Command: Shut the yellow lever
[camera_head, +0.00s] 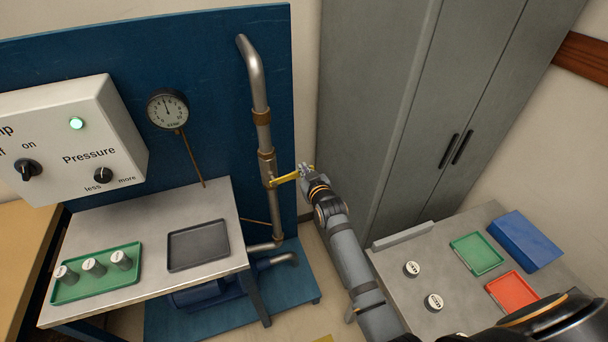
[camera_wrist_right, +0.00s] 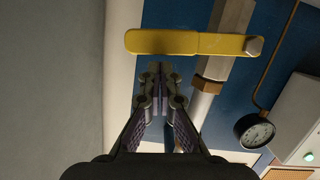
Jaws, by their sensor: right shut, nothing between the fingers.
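The yellow lever (camera_head: 286,178) sits on the vertical metal pipe (camera_head: 260,92) in front of the blue panel. It points out to the right, roughly across the pipe. In the right wrist view the yellow lever (camera_wrist_right: 190,43) lies crosswise just beyond my fingertips. My right gripper (camera_head: 306,171) is at the lever's free end in the head view. In the wrist view my right gripper (camera_wrist_right: 160,72) has its fingers together with nothing between them. I cannot tell whether the fingertips touch the lever. My left gripper is not in view.
A gauge (camera_head: 167,108) and a control box (camera_head: 75,135) with a lit green lamp are at left. A grey cabinet (camera_head: 385,90) stands close right of the lever.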

